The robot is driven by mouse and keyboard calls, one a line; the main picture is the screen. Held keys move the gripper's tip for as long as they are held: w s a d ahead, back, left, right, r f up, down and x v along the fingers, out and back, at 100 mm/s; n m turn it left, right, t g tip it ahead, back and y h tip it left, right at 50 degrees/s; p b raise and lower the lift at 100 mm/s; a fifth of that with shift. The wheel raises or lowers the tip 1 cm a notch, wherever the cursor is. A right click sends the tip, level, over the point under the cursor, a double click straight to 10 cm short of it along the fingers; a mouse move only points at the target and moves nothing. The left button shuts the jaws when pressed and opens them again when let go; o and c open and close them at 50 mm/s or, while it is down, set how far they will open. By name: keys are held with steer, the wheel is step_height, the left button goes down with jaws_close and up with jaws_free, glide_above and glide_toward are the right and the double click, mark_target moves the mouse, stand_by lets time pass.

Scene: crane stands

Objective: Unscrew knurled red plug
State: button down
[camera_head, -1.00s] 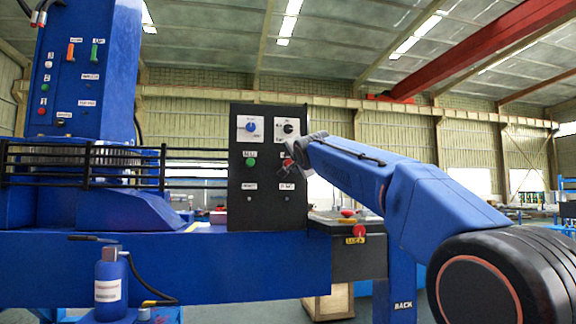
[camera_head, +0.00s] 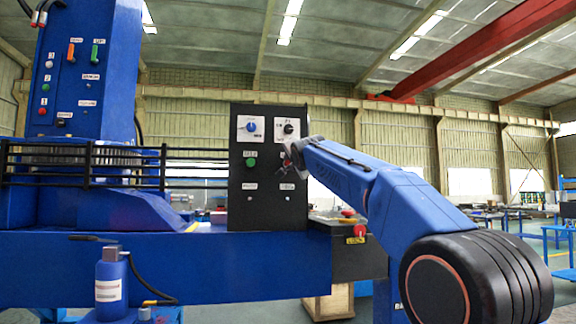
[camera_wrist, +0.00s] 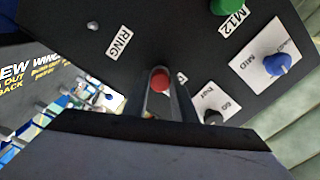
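A small round red piece (camera_wrist: 160,78), seemingly the plug, sits on the black panel between my fingertips in the wrist view. Its knurling is too small to make out. My gripper (camera_wrist: 160,90) has one finger on each side of it, and the red fills most of the gap. I cannot tell whether the fingers press on it. In the head view my gripper (camera_head: 293,158) is at the right side of the black panel (camera_head: 240,212), partly covering the red piece (camera_head: 286,163). Its link to the panel is hidden by the fingers.
A green button (camera_head: 250,162), a blue knob (camera_head: 251,127) and a black knob (camera_head: 289,129) sit close by on the panel. A black box (camera_head: 350,262) with another red knob (camera_head: 359,231) is lower right. A black railing (camera_head: 90,165) stands left.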

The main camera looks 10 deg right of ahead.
stand_by(0.4)
steer(key=n, duration=0.4)
steer(key=shift+n, duration=0.6)
steer(key=n, duration=0.2)
steer(key=shift+n, duration=1.6)
steer(key=shift+f, duration=0.1)
steer(key=n, duration=0.5)
